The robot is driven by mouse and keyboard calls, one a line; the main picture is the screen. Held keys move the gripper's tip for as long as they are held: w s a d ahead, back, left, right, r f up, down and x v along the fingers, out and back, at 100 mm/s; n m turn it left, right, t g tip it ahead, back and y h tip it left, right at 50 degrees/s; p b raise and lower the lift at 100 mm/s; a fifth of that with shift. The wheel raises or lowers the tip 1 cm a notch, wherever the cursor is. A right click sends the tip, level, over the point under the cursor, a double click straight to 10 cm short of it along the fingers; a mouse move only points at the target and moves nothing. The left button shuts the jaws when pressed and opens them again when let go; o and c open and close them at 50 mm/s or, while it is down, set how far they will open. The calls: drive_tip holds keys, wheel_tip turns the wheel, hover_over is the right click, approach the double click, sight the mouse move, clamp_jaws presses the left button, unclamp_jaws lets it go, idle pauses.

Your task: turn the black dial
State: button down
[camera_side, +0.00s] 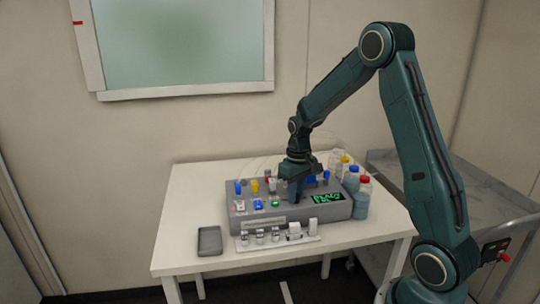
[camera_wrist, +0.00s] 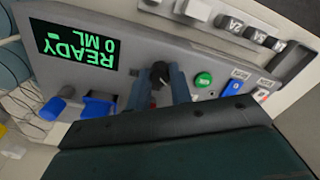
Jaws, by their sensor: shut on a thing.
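The black dial (camera_wrist: 158,72) sits on the sloped front of the grey panel box, between the green display and the green button in the wrist view. My gripper (camera_wrist: 160,85) has its two blue fingers around the dial, shut on it. In the side view my gripper (camera_side: 294,192) reaches down onto the front of the box, and its fingers hide the dial there. The grey panel box (camera_side: 240,211) stands on a white table. Its display (camera_wrist: 77,46) reads READY 0 ML.
A green button (camera_wrist: 203,79) and a blue switch (camera_wrist: 233,89) lie beside the dial. Bottles with coloured caps (camera_side: 363,196) stand right of the box. A strip of small parts (camera_side: 277,243) lies in front, and a grey tray (camera_side: 209,241) at front left.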

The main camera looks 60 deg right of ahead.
drive_tip(key=shift+w+n, duration=0.1)
drive_tip(key=shift+n, duration=0.3)
drive_tip(key=c, duration=1.3)
unclamp_jaws()
drive_tip(key=shift+o, duration=0.2)
drive_tip(key=shift+r, duration=0.2)
wheel_tip(320, 180, up, 14)
drive_tip(key=shift+d+f, duration=0.15)
drive_tip(key=shift+f, duration=0.05)
